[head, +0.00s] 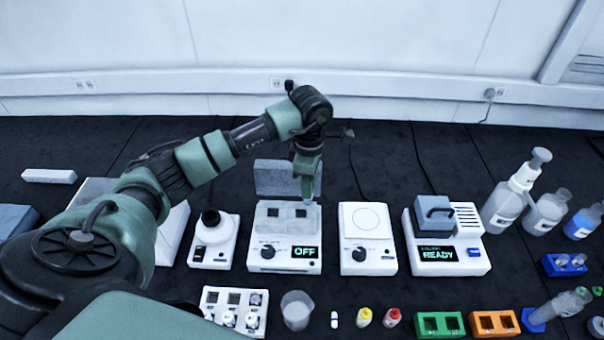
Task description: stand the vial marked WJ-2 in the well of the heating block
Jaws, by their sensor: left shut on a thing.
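The gripper is near the right-hand well; I cannot tell whether the held thing touches the block. My right gripper is not in view.
A white rack (235,298) with several vials stands at the front, beside a beaker (296,310). A vortex-like unit (213,240) is left of the block; a flat-plate unit (367,240) and a READY unit (445,245) are right. Yellow-capped (364,316) and red-capped (392,317) vials stand in front.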

